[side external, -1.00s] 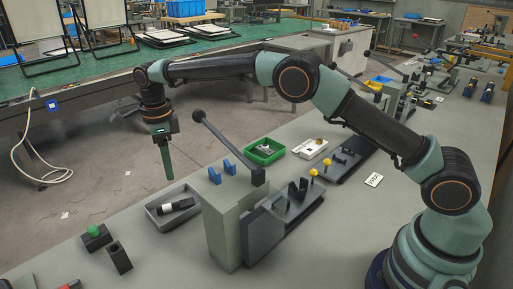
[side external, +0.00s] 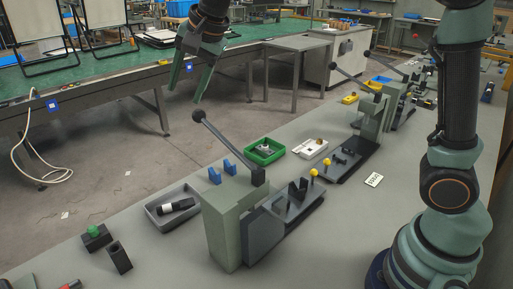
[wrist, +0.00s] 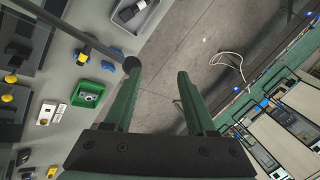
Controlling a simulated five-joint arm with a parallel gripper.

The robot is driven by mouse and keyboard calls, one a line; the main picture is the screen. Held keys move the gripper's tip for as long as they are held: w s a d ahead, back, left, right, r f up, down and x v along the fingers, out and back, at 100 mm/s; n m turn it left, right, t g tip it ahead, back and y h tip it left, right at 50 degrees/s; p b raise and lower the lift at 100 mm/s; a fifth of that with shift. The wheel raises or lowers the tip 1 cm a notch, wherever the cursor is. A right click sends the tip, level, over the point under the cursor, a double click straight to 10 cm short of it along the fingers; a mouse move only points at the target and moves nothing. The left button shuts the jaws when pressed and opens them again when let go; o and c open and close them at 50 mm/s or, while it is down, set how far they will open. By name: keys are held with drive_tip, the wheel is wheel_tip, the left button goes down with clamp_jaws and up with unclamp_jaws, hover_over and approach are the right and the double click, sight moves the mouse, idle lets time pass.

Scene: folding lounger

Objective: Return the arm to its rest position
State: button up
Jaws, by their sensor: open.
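My gripper (side external: 191,75) is raised high near the top of the side external view, above the far side of the bench. It is open and empty, with its two green fingers spread apart. In the wrist view my gripper (wrist: 155,80) shows its fingers apart with only floor between them. My arm's lower link stands nearly upright at the right of the side view, and the upper joints are out of frame. No lounger is clearly identifiable on the near bench.
A lever press (side external: 231,215) with a raised black handle (side external: 228,145) stands on the grey bench. Open floor lies beyond.

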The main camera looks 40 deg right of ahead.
drive_tip(key=s+d+f+n, duration=0.3)
drive_tip(key=s+d+n, duration=0.2)
drive_tip(key=s, duration=0.5)
drive_tip(key=s+d+f+n+h, duration=0.1)
drive_tip(key=s+d+f+n, duration=0.2)
drive_tip(key=s+d+n, duration=0.3)
drive_tip(key=s+d, duration=0.3)
drive_tip(key=s, duration=0.1)
drive_tip(key=shift+s+f+h, duration=0.3)
drive_tip(key=shift+s+f, duration=0.05)
drive_tip(key=shift+f, duration=0.05)
